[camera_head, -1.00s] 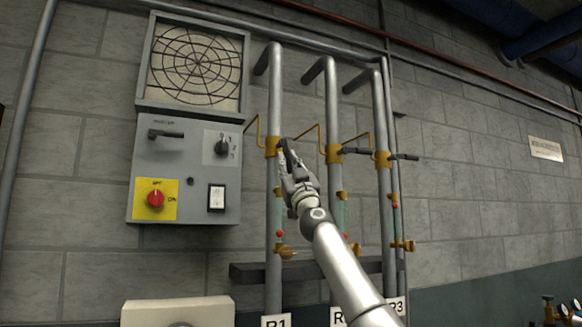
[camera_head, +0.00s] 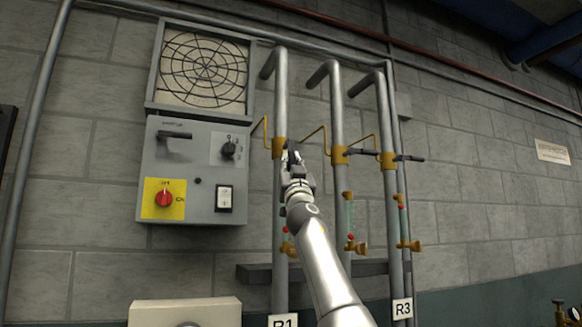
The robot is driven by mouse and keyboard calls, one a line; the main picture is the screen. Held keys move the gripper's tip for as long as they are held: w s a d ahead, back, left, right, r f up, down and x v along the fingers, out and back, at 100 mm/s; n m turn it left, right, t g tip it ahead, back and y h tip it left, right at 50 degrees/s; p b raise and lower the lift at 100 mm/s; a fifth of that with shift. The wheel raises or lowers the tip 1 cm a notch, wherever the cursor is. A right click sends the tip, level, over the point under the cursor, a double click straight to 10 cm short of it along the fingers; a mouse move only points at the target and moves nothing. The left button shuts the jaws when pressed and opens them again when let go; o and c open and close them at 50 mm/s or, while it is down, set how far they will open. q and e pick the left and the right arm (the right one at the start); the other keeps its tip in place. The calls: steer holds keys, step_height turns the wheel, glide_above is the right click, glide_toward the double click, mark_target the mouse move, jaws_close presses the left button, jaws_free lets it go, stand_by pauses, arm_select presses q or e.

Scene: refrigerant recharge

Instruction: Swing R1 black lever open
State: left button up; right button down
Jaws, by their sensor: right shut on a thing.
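The R1 pipe (camera_head: 281,100) is the leftmost of three grey vertical pipes, with an R1 label (camera_head: 283,321) at its foot. Its brass valve body (camera_head: 279,148) shows just left of my right gripper's tips. My right gripper (camera_head: 291,155) is shut at this valve, on the R1 black lever. The gripper covers most or all of the lever, so its exact angle cannot be told. My left gripper is not in view.
The R2 black lever (camera_head: 363,152) and R3 black lever (camera_head: 410,158) stick out rightward close by. Brass fittings (camera_head: 409,245) sit lower on the pipes. A grey control panel (camera_head: 195,205) with a red knob (camera_head: 164,198) is at left.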

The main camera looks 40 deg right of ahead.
stand_by(0.3)
steer(key=c, duration=1.4)
jaws_free()
steer(key=shift+s+f, duration=0.1)
steer(key=shift+s, duration=0.05)
steer(key=shift+s, duration=0.1)
steer(key=shift+s+a+f, duration=0.1)
steer(key=shift+a+f, duration=0.15)
steer(key=shift+f, duration=0.1)
steer(key=s+a, duration=0.2)
steer(key=s, duration=0.1)
steer(key=s+a, duration=0.1)
steer(key=s, duration=0.3)
steer(key=s+a, duration=0.2)
steer(key=s, duration=0.1)
steer(key=shift+s+a, duration=0.3)
steer(key=shift+a, duration=0.05)
